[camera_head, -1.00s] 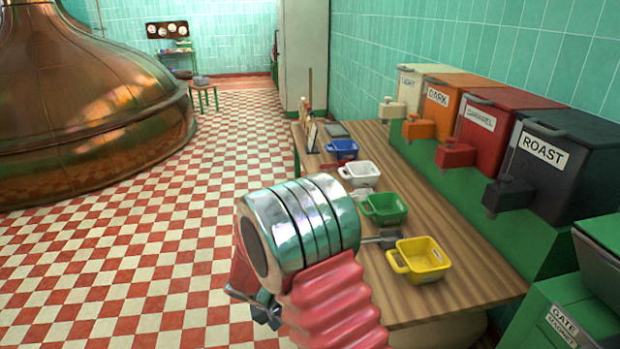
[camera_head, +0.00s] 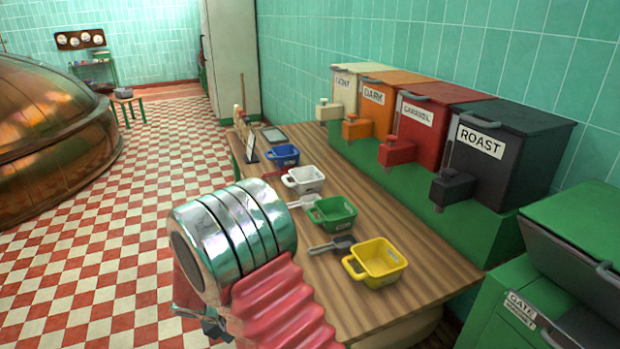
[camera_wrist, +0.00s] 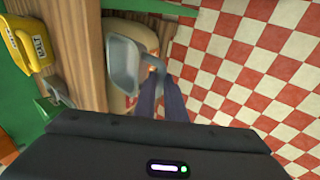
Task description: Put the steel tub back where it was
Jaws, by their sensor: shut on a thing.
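The steel tub (camera_wrist: 122,66) is a small grey metal tub with a loop handle, seen in the wrist view beside the wooden table edge. My gripper (camera_wrist: 155,78) is shut on its handle, with the tub to the left of the fingers. The tub seems to hang off the table's side, over the floor; its height is unclear. In the head view my arm hides the tub, and the fingers are barely visible.
On the wooden table (camera_head: 410,272) stand yellow (camera_head: 376,262), green (camera_head: 333,214), white (camera_head: 304,180) and blue (camera_head: 283,155) tubs in a row, with scoops beside some. Grain bins, including ROAST (camera_head: 505,150), line the wall. Checkered floor (camera_head: 110,240) is open at left.

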